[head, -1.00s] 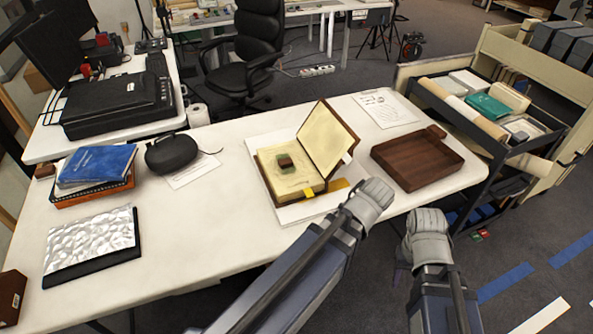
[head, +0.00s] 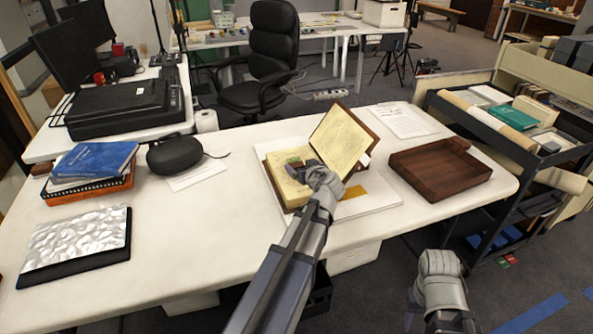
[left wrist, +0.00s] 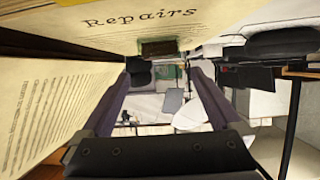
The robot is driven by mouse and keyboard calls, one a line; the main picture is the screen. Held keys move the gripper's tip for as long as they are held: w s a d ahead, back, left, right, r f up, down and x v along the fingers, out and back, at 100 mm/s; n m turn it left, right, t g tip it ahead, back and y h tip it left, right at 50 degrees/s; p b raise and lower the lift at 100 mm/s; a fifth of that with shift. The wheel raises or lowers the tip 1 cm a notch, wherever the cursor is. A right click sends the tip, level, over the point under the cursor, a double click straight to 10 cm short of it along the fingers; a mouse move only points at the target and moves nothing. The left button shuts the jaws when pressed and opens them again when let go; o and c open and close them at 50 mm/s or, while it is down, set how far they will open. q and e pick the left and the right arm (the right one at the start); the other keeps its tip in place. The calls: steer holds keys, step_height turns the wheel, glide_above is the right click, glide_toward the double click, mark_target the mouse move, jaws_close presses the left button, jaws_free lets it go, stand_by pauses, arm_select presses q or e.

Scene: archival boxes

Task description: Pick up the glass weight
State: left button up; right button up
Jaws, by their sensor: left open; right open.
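The glass weight, a small greenish and dark block, lies on the open book (head: 286,190). In the head view it is mostly hidden behind my left gripper (head: 308,170). In the left wrist view the weight (left wrist: 158,47) shows on the page under the word "Repairs", just beyond the tips and between the lines of the two fingers. My left gripper (left wrist: 157,80) is open and empty, over the book and close to the weight. My right gripper (head: 414,300) is open, low in front of the table, away from the book.
The book's raised cover (head: 343,140) stands right of my left gripper. A brown wooden tray (head: 440,170) lies to the right, a black round device (head: 174,153) to the left. A cart (head: 500,150) stands beyond the table's right end. The table front (head: 180,250) is clear.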

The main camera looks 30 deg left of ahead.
mark_target(296, 163)
arm_select(q)
steer(key=shift+f+b+x, duration=0.2)
steer(key=shift+b+x, duration=0.45)
steer(key=shift+x, duration=0.9)
steer(key=shift+f+b+x, duration=0.2)
steer(key=shift+b+x, duration=0.4)
steer(key=shift+x, duration=0.9)
steer(key=shift+s+r, duration=0.1)
steer(key=shift+s, duration=0.1)
steer(key=shift+c, duration=0.4)
jaws_close()
